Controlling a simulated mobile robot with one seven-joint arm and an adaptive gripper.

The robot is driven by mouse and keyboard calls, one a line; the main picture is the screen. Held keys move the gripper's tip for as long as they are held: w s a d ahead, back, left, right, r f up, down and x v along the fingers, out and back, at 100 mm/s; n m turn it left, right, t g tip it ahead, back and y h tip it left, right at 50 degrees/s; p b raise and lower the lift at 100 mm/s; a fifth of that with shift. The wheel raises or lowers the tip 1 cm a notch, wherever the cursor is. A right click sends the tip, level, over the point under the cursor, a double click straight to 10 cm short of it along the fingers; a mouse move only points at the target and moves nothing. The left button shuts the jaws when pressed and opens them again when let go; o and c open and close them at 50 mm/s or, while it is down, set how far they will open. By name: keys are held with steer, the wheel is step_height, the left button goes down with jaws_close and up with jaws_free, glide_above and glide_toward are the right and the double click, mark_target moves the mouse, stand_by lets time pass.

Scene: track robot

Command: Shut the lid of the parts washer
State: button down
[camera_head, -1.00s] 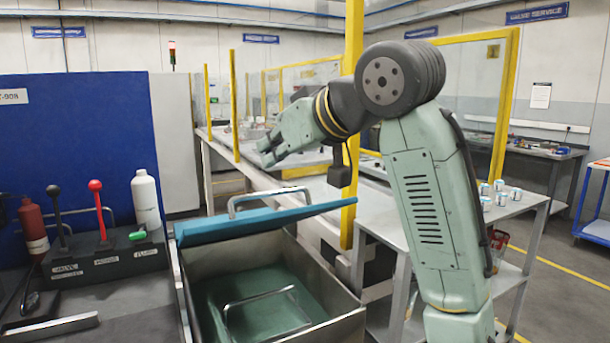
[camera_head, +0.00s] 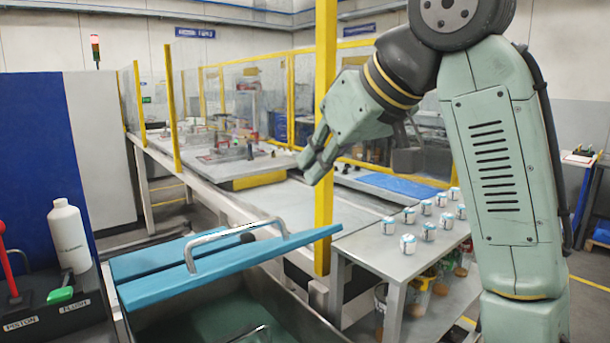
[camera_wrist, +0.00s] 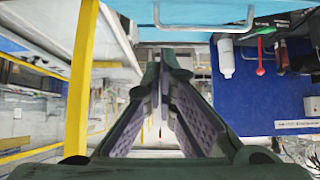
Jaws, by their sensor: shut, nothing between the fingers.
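The parts washer's blue lid (camera_head: 215,268) is partly open in the head view, tilted above the metal basin (camera_head: 285,312). A curved metal handle (camera_head: 232,238) stands on the lid's top. Green shows inside the basin under the lid. My gripper (camera_head: 308,172) is shut and empty, above and to the right of the lid and apart from it. In the wrist view my gripper's fingers (camera_wrist: 163,75) come together with nothing between them, and part of the lid (camera_wrist: 205,18) with its handle shows at the top.
A yellow post (camera_head: 325,130) stands close to my gripper. A metal table (camera_head: 375,245) with several small cans is at the right of the washer. A white bottle (camera_head: 70,236) and a lever panel (camera_head: 50,318) are at the left. A conveyor line runs behind.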

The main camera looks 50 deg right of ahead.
steer(key=p, duration=0.2)
glide_above(299, 242)
steer(key=w, duration=0.2)
steer(key=f, duration=0.6)
steer(key=shift+s+d, duration=0.1)
steer(key=shift+d, duration=0.1)
steer(key=shift+s+a+f+p, duration=0.15)
steer(key=shift+s+f, duration=0.2)
steer(key=shift+f, duration=0.2)
steer(key=shift+s+d+f+p, duration=0.15)
steer(key=shift+s+f, duration=0.15)
steer(key=shift+f, duration=0.2)
steer(key=shift+s+a+f, duration=0.25)
steer(key=shift+f, duration=0.35)
